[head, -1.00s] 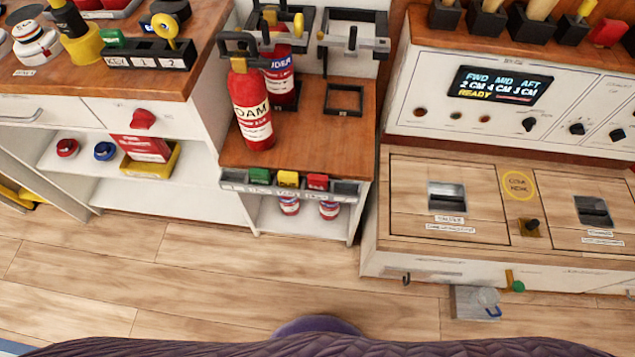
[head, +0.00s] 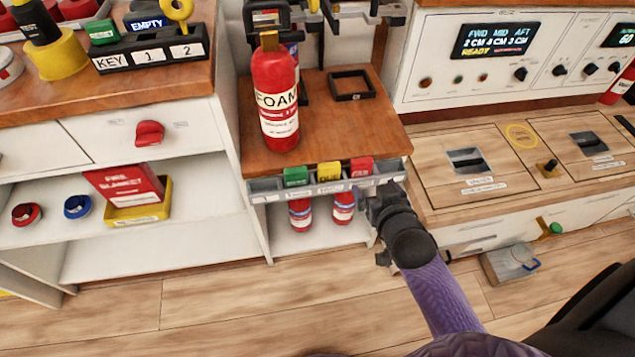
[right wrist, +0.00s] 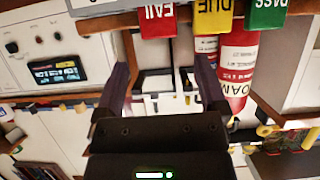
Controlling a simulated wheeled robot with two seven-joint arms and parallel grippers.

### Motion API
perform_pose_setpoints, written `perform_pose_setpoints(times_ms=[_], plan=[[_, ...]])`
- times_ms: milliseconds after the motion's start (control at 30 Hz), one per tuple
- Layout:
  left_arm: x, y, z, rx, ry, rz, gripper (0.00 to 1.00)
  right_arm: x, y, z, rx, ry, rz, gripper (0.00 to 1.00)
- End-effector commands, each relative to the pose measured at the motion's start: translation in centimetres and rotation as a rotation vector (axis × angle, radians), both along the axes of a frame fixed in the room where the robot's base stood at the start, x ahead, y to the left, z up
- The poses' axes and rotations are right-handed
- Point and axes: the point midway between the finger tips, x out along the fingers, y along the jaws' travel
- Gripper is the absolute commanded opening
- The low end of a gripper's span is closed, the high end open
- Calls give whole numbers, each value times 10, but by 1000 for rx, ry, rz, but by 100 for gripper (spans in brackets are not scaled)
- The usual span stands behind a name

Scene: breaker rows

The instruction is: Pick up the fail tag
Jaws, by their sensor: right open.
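The fail tag (head: 361,167) is red and sits at the right of a row of tags in a grey rack (head: 262,185) on the front edge of the wooden shelf. In the right wrist view the fail tag (right wrist: 158,20) shows upside down at the top, beyond my fingers. My right gripper (head: 364,198) is just below and right of the tag in the head view. In the right wrist view my right gripper (right wrist: 164,78) is open, with nothing between its fingers. My left gripper is out of view.
A yellow due tag (head: 328,171) and a green pass tag (head: 295,176) hang beside it. A red foam extinguisher (head: 278,105) stands on the shelf above. Small red cans (head: 300,213) stand below the rack. A wooden-topped bench (head: 450,190) is to the right.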

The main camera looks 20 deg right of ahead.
Motion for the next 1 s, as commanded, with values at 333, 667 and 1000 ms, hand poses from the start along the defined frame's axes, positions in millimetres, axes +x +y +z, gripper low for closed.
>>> perform_pose_setpoints(times_ms=[333,667,1000], plan=[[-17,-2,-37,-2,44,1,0,52,-15,-15,-2,-32,-8,91],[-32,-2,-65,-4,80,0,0,93,-25,-29,-1,-32,-6,91],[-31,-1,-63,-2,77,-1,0,92,-25,-27,0,-33,-6,51]])
